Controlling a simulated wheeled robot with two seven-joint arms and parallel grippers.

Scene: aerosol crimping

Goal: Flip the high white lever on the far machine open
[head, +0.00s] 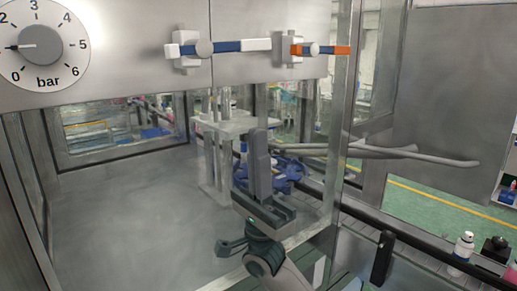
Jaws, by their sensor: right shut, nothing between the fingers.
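The lever with white ends and a blue middle (228,46) lies level across its grey mount, high on the metal panel of the machine. A second lever (322,50), with orange ends and a blue middle, lies level to its right on the same panel. My right gripper (258,137) is shut and empty, with its fingers pointing up. In the picture it is below both levers and well apart from them. My left gripper is not in view.
A round bar gauge (42,44) is at the upper left. Behind my right gripper stand a pale fixture with posts (222,125) and a blue round part (286,172). A metal frame post (343,100) and grey rods (410,154) are to the right. A white bottle (463,246) stands lower right.

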